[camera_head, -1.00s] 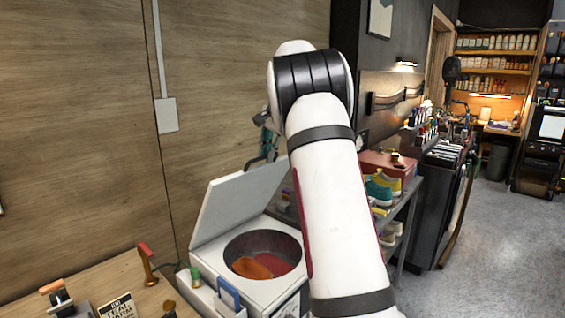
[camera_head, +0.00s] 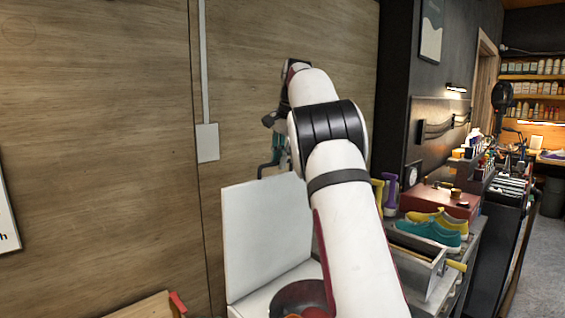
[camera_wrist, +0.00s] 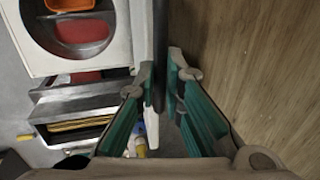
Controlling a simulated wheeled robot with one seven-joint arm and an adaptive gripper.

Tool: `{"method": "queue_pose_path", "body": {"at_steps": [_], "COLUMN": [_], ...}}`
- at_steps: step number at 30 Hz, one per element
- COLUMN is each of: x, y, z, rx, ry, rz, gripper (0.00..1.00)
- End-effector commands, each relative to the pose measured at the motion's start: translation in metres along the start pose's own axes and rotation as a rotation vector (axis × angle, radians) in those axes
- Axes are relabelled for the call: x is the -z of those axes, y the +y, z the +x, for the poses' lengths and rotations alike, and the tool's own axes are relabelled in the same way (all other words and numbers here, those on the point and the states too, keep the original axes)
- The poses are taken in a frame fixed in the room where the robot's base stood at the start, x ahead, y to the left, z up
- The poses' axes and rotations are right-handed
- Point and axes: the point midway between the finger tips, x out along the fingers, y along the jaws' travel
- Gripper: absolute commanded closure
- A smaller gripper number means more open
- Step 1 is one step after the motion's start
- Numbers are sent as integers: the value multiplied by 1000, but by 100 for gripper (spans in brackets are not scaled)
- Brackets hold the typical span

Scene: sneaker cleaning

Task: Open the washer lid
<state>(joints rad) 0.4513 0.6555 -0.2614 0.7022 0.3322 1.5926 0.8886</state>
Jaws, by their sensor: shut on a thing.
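The washer's white lid (camera_head: 262,228) stands up nearly upright at the back of the white washer (camera_head: 262,299). The drum opening shows below it, partly behind my arm, with red and orange things inside. In the wrist view the washer (camera_wrist: 122,30) shows at upper left, with an orange and a red thing in its drum. In the head view my gripper (camera_head: 274,158) shows behind the lid's top edge, partly hidden by my arm.
A wooden wall (camera_head: 100,130) stands close behind the lid. To the right, a shelf unit holds teal and yellow sneakers (camera_head: 433,230), a red box (camera_head: 440,200) and a grey tray (camera_head: 418,262). Part of a wooden table (camera_head: 145,308) shows at lower left.

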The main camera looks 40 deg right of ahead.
Motion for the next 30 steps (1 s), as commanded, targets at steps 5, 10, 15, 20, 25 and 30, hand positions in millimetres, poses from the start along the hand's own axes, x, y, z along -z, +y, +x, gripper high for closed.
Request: {"method": "queue_pose_path", "body": {"at_steps": [5, 10, 15, 20, 25, 30], "x": [0, 0, 0, 0, 0, 1], "y": [-1, -1, 0, 0, -1, -1], "z": [0, 0, 0, 0, -2, -16], "rx": [1, 1, 1, 1, 1, 2], "ry": [-1, -1, -1, -1, 0, 1], "rz": [-1, -2, -1, -1, -1, -2], "gripper": [100, 100, 70, 70, 70, 70]}}
